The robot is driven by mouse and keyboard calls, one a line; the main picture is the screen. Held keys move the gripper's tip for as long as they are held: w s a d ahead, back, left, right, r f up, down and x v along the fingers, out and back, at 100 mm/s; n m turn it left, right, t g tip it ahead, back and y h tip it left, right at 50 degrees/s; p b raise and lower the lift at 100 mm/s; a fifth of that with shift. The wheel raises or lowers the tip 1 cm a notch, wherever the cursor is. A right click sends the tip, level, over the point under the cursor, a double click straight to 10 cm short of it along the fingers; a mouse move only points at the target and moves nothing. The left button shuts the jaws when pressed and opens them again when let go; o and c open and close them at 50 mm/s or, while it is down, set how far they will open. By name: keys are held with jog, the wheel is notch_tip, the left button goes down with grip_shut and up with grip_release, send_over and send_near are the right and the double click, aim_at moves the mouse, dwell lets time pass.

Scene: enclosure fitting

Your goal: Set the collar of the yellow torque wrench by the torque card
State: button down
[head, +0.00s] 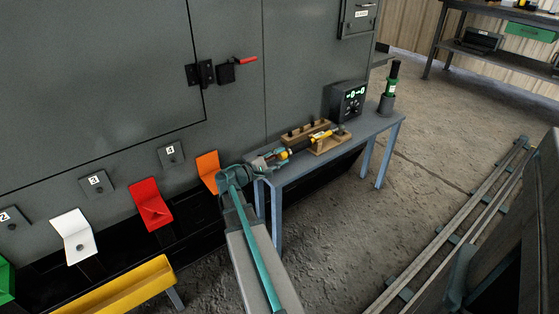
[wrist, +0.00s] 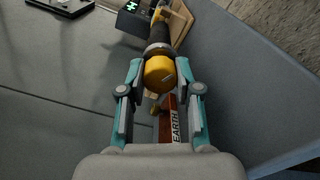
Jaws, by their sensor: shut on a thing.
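The yellow torque wrench (head: 320,136) lies along the blue-grey bench, resting on a wooden cradle (head: 330,144). It has yellow parts and a dark shaft. My gripper (head: 281,156) is at its near left end. In the wrist view, the fingers of my gripper (wrist: 159,68) are on both sides of the wrench's round yellow end (wrist: 160,76) and shut on it. The dark shaft (wrist: 158,34) runs away from it toward the cradle. I cannot read a collar setting. I cannot make out which item is the torque card.
A wooden block with dark pegs (head: 303,131) stands behind the wrench. A box with green displays (head: 348,101) and a green-and-black bottle (head: 391,90) stand at the bench's far end. A reddish-brown piece marked EARTH (wrist: 174,123) is below the yellow end. The grey enclosure (head: 100,70) borders the bench.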

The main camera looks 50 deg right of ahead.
dwell(0.4)
jog(key=c, duration=0.8)
grip_release()
jog(key=v, duration=1.2)
jog(key=shift+m, duration=0.3)
